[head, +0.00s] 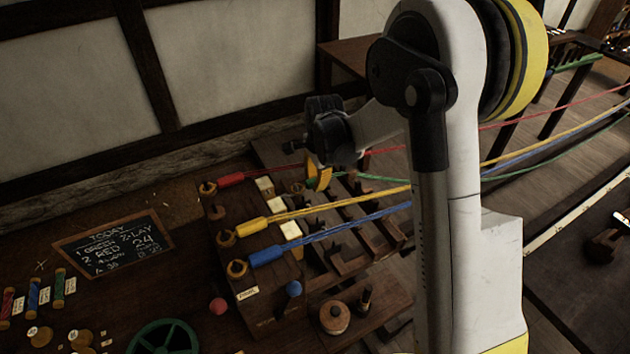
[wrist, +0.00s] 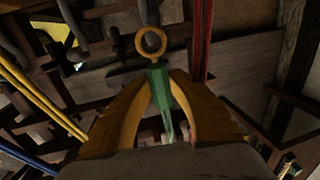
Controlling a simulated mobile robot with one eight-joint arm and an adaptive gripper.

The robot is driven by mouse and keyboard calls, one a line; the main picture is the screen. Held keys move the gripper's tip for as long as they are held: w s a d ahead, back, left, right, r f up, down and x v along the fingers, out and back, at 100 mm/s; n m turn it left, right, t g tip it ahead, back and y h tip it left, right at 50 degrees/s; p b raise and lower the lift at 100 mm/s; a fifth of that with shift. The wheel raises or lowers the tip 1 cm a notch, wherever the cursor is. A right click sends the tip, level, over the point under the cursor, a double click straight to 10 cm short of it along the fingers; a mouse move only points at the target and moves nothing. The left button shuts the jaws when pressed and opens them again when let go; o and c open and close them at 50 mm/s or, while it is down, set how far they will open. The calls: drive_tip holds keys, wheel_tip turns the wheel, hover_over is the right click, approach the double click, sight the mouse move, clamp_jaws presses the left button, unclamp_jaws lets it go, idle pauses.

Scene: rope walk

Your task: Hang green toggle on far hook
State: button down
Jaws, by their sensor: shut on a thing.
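My gripper (head: 318,178) is shut on the green toggle (wrist: 163,90), which lies between its yellow fingers in the wrist view. The toggle's wooden ring (wrist: 150,40) sticks out beyond the fingertips. The farthest hook (head: 208,189) carries the ring of the red toggle (head: 231,179). A bare hook (head: 217,212) stands just nearer. The yellow toggle (head: 251,227) and blue toggle (head: 266,256) are on the two nearer hooks. The green rope (head: 385,178) runs right from my gripper.
Red, yellow and blue ropes stretch right past my arm. Wooden rails with pegs (head: 340,262) lie right of the block. A chalkboard (head: 114,244), spools (head: 33,293), a green wheel (head: 163,338) and a red ball (head: 218,306) are on the bench.

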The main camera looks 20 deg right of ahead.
drive_tip(key=c, duration=1.2)
unclamp_jaws()
drive_tip(key=shift+r+p, duration=2.55)
drive_tip(key=shift+r, duration=1.45)
drive_tip(key=s+r+n+t+b, duration=0.1)
drive_tip(key=s+r+n+b, duration=0.25)
drive_tip(key=s+r, duration=0.25)
drive_tip(key=s+n+t+b, duration=0.1)
drive_tip(key=s+n, duration=0.3)
drive_tip(key=s, duration=0.2)
drive_tip(key=s+n+t+b, duration=0.1)
drive_tip(key=s+n+b, duration=0.1)
drive_tip(key=s+n, duration=0.2)
drive_tip(key=s+n+t+b, duration=0.2)
drive_tip(key=s+n, duration=0.2)
drive_tip(key=s, duration=0.6)
drive_tip(key=shift+f, duration=0.2)
